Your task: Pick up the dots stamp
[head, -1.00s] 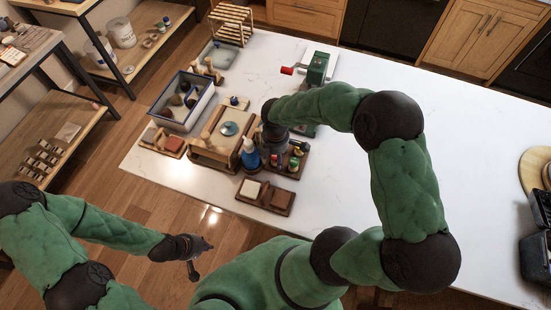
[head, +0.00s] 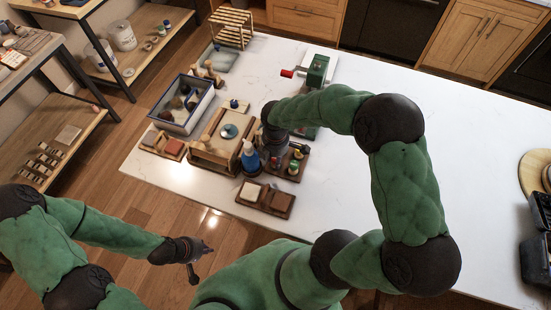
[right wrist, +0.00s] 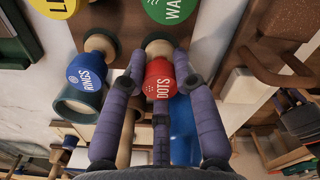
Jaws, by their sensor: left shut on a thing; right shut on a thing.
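The dots stamp (right wrist: 160,80) has a red top lettered DOTS. In the right wrist view it stands between the purple fingers of my right gripper (right wrist: 160,92), which are shut on it. The rings stamp (right wrist: 88,73), with a blue top, is just left of it, and a green-topped stamp (right wrist: 170,8) is beyond. In the head view my right gripper (head: 273,150) is over the stamp rack (head: 297,176), largely hidden by my forearm. My left gripper (head: 200,256) is off the table's near left edge, shut on a small dark thing I cannot identify.
A blue bottle (head: 250,160) stands close left of the rack. A wooden frame (head: 207,160) and a blue-rimmed tub (head: 180,122) are farther left. A tile tray (head: 266,203) lies in front.

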